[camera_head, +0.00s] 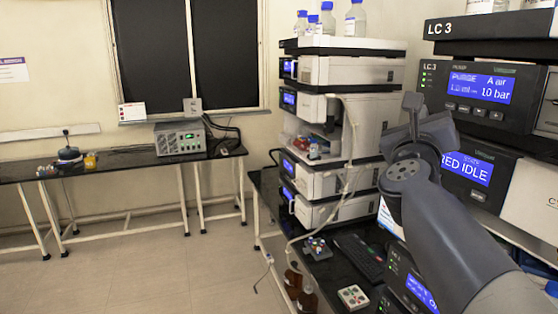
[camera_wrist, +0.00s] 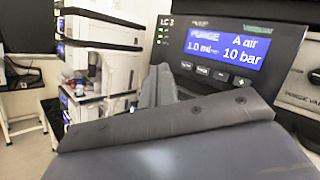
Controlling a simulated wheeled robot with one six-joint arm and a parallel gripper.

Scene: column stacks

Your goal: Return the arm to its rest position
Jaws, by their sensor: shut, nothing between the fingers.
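My arm reaches up from the lower right in the head view, in front of the right-hand instrument stack. My gripper (camera_head: 412,104) is at its upper end, raised beside the stack's front displays. In the wrist view my gripper (camera_wrist: 157,86) shows as grey fingers, shut and with nothing between them. Behind it is the LC 3 unit (camera_wrist: 215,35), whose blue display reads 10 bar; the same unit shows in the head view (camera_head: 530,85). I cannot tell the exact gap between my gripper and this unit.
A middle instrument stack (camera_head: 350,70) with bottles on top stands left of my arm. Below are a keyboard (camera_head: 360,258) and a vial tray (camera_head: 353,297). A black side bench (camera_head: 120,160) holds a grey box (camera_head: 180,138). The floor (camera_head: 170,275) at left is clear.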

